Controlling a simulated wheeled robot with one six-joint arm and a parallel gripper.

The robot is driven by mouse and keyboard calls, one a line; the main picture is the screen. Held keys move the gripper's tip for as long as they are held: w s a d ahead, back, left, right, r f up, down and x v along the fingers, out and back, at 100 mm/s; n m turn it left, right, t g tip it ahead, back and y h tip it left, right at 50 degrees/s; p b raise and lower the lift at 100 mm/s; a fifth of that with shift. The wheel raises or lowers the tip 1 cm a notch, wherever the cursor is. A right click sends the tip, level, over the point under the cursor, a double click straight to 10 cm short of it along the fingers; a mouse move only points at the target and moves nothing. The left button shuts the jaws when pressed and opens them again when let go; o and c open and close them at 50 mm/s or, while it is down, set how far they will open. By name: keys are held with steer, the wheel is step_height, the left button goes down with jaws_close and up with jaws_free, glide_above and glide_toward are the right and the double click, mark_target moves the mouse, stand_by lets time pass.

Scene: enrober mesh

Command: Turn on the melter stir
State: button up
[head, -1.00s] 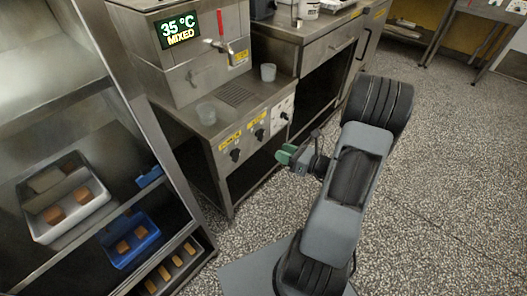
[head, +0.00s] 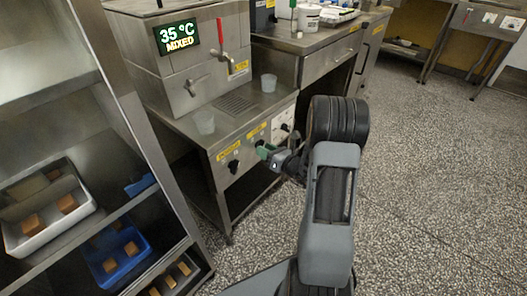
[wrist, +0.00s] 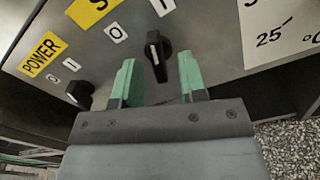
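The melter (head: 180,75) is a steel box whose screen (head: 177,37) reads 35 °C MIXED. Its front panel carries a POWER knob (head: 233,166) and a middle knob that my gripper (head: 268,152) covers in the head view. In the wrist view this black middle knob (wrist: 156,56) stands between the green fingertips of my gripper (wrist: 157,78), with a gap on each side. Its white mark points roughly up in the picture, between the 0 and I signs. The yellow label above it is cut off after an S. The POWER knob (wrist: 80,94) is to the left.
A temperature dial (head: 283,126) is right of the middle knob. A steel rack (head: 78,246) with a white tray (head: 48,232) and a blue tray (head: 118,262) stands at left. Speckled floor at right is free.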

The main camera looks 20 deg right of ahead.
steer(key=shift+w+a, duration=0.25)
steer(key=shift+w, duration=0.25)
steer(key=shift+r, duration=0.1)
jaws_close()
